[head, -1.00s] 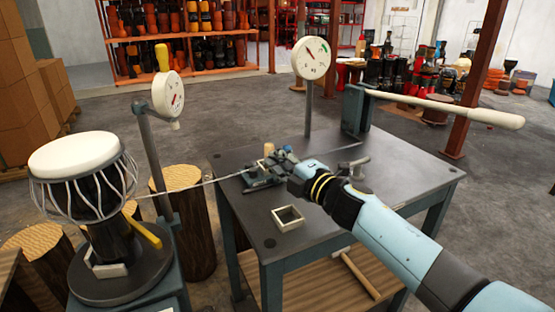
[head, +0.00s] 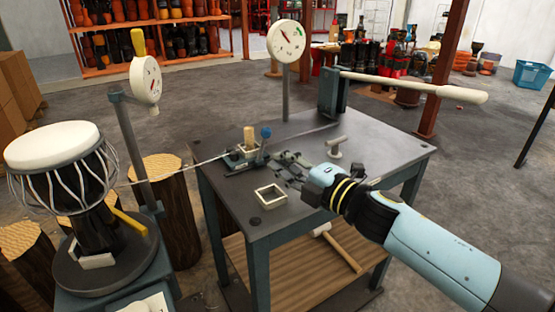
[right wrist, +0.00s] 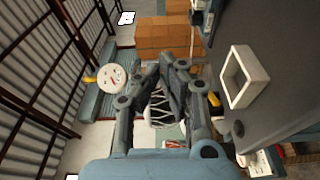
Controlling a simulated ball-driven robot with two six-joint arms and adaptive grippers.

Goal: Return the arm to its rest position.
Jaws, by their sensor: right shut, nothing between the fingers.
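My right gripper (head: 284,166) hangs above the dark workbench (head: 300,208), just right of a small clamp fixture (head: 243,165) with a wooden peg and a blue knob. It looks apart from the fixture. In the right wrist view my right gripper (right wrist: 162,78) has its fingertips together, with nothing between them. My right arm reaches in from the lower right. My left gripper is not in view. A goblet drum (head: 60,160) with a white head stands on a round base at the left, and a cord runs from its side to the fixture.
A square white frame (head: 257,192) lies on the bench. Two dial gauges stand on posts, one at the bench's back (head: 287,42) and one near the drum (head: 147,80). A long lever (head: 420,88) juts right from the bench. A mallet (head: 340,248) lies on the lower shelf.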

